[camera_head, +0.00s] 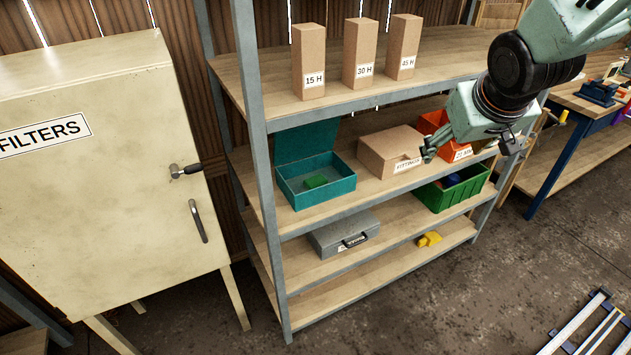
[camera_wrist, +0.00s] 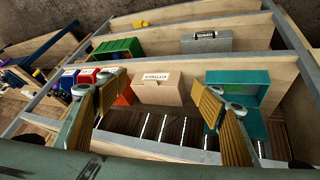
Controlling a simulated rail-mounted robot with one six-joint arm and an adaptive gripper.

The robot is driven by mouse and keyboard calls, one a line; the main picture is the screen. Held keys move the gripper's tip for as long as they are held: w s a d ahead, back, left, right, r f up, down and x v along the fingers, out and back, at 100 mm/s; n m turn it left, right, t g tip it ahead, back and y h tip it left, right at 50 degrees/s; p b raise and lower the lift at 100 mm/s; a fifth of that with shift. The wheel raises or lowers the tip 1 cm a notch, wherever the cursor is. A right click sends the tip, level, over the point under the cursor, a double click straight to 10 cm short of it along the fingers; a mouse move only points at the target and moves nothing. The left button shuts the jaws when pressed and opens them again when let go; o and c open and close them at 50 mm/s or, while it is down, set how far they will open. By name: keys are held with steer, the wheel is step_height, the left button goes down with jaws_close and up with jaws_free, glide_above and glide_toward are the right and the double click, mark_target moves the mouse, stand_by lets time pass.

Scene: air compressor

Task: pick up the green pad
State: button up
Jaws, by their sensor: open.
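The green pad (camera_head: 315,182) lies flat inside a teal open box (camera_head: 322,201) on the middle shelf, left of a cardboard box. The teal box's lid stands raised at its back. My gripper (camera_head: 468,148) is open and empty, above and to the right of the teal box, in front of the shelf. In the wrist view, my gripper (camera_wrist: 157,88) has its two fingers spread apart.
Tall cartons (camera_head: 309,64) stand on the top shelf. A grey case (camera_head: 342,234) is below. A metal upright (camera_head: 258,150) and cream cabinet (camera_head: 110,180) stand left.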

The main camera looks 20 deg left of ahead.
steer(key=w+a+f+n+y+p, duration=0.1)
steer(key=w+a+f+y+p, duration=0.1)
steer(key=a+f, duration=0.5)
steer(key=w+a+f+n+g+y+p, duration=0.1)
steer(key=w+a+f+n+y+p, duration=0.1)
steer(key=a+f, duration=0.5)
steer(key=w+a+f+n+y+p, duration=0.2)
steer(key=w+a+f, duration=0.2)
steer(key=a, duration=1.2)
step_height(320, 180, down, 3)
steer(key=shift+g, duration=0.4)
steer(key=shift+a+f, duration=0.1)
glide_toward(317, 181)
steer(key=shift+x, duration=2.15)
steer(key=shift+w+a, duration=0.1)
steer(key=shift+x, duration=2.55)
steer(key=shift+c, duration=0.7)
